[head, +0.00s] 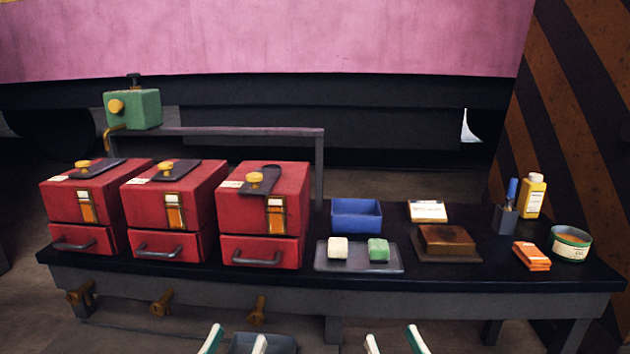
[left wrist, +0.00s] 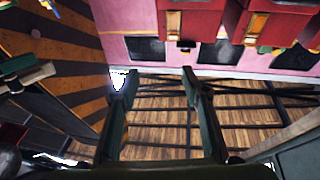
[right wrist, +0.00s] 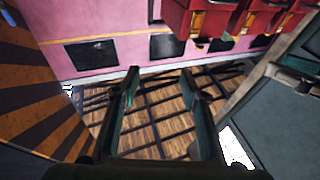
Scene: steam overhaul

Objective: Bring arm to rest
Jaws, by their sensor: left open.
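My left gripper (head: 236,342) is at the bottom edge of the head view, in front of the bench, its two fingertips apart with nothing between them. In the left wrist view its fingers (left wrist: 157,80) are spread wide and empty. My right gripper (head: 394,342) is at the bottom edge, to the right of the left one, also with fingertips apart. The right wrist view shows its fingers (right wrist: 160,78) spread and empty. Both grippers are clear of the things on the bench. Most of both arms is out of the head view.
The dark bench (head: 450,277) holds several red boxes (head: 265,208), a blue bin (head: 356,215), a grey tray (head: 335,266) with two blocks, a brown block (head: 447,239), an orange stack (head: 532,256), a tin (head: 570,244) and a yellow bottle (head: 534,196). Brass handles (head: 257,310) project below its front.

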